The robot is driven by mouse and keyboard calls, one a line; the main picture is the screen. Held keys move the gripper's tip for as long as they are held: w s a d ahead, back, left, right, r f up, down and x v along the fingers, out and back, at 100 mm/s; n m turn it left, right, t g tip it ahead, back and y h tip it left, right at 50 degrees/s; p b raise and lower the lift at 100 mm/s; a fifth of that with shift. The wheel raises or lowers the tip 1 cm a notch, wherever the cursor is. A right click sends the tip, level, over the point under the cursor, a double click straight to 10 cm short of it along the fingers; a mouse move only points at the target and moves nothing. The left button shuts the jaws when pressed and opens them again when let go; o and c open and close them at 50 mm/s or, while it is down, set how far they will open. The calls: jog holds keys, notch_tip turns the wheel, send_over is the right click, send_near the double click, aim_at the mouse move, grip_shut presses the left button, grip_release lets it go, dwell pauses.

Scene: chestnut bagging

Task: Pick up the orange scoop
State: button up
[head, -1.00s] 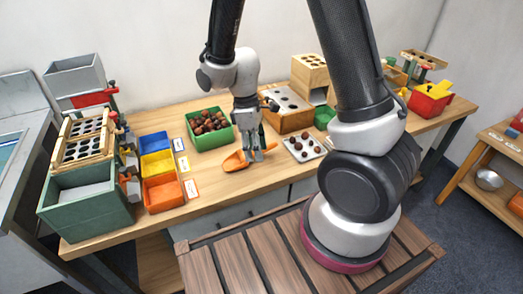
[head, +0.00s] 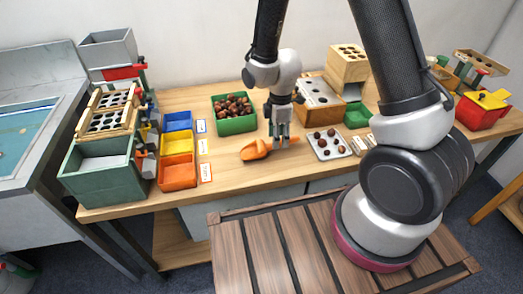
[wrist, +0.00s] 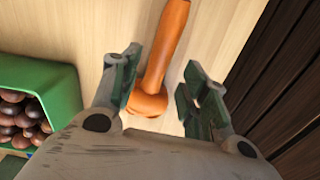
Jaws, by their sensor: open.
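The orange scoop (head: 254,150) lies on the wooden table, in front of the green chestnut bin. My gripper (head: 280,142) points down at the scoop's right side. In the wrist view my gripper (wrist: 158,80) is open, with one green-padded finger on each side of the scoop. I cannot tell whether either finger touches it.
The green bin (head: 234,127) of chestnuts stands behind the scoop. A grey tray (head: 330,145) with several chestnuts lies to the right. Blue, yellow and orange bins (head: 178,174) stand to the left. Bare table lies in front of the scoop.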

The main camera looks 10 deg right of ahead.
jog(key=f, duration=0.4)
jog(key=shift+w+a+f, duration=0.1)
jog(key=shift+w+f, duration=0.1)
grip_shut()
notch_tip(320, 180, up, 10)
dwell(0.6)
